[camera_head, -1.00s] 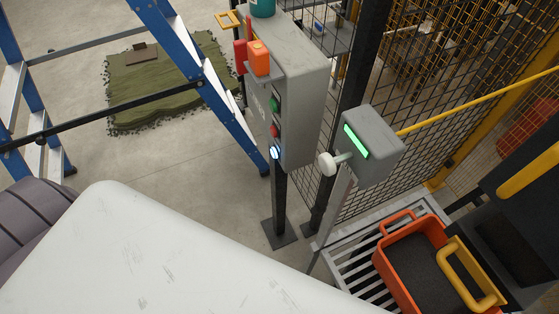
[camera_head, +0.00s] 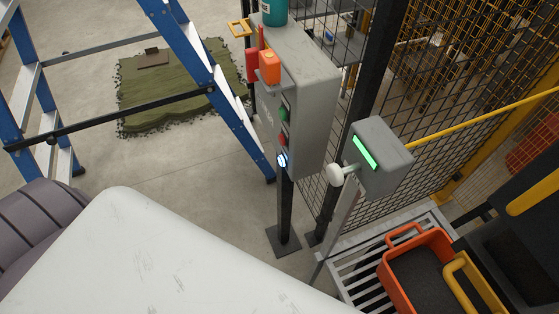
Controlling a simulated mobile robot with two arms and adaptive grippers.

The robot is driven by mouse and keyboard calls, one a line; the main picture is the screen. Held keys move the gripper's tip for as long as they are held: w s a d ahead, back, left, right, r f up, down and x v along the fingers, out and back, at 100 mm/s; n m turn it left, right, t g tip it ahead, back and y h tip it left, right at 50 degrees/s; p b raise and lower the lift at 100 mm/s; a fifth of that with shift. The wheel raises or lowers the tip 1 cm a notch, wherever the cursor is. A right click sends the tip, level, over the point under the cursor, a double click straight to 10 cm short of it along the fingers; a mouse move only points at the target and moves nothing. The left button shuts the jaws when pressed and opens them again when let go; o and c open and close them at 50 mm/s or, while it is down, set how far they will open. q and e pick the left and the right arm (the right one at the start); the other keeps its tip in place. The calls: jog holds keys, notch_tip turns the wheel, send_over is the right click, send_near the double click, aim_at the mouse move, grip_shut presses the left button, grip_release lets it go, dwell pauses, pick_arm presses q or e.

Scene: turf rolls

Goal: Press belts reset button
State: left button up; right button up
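A grey control box (camera_head: 312,90) stands on a dark post in the middle of the head view. Its left-facing panel carries a green button (camera_head: 284,112), a red button (camera_head: 283,140) and a lit white-blue button (camera_head: 282,160) in a column. The panel is seen at a steep angle, and its lettering is too small to read. Neither of my grippers is in view.
A grey box with a green light (camera_head: 388,155) and a white knob (camera_head: 335,173) stands right of the post. A blue ladder (camera_head: 189,60) stands left. Mesh fence (camera_head: 440,80) fills the right. An orange crate (camera_head: 402,279) sits lower right; turf (camera_head: 185,90) lies behind.

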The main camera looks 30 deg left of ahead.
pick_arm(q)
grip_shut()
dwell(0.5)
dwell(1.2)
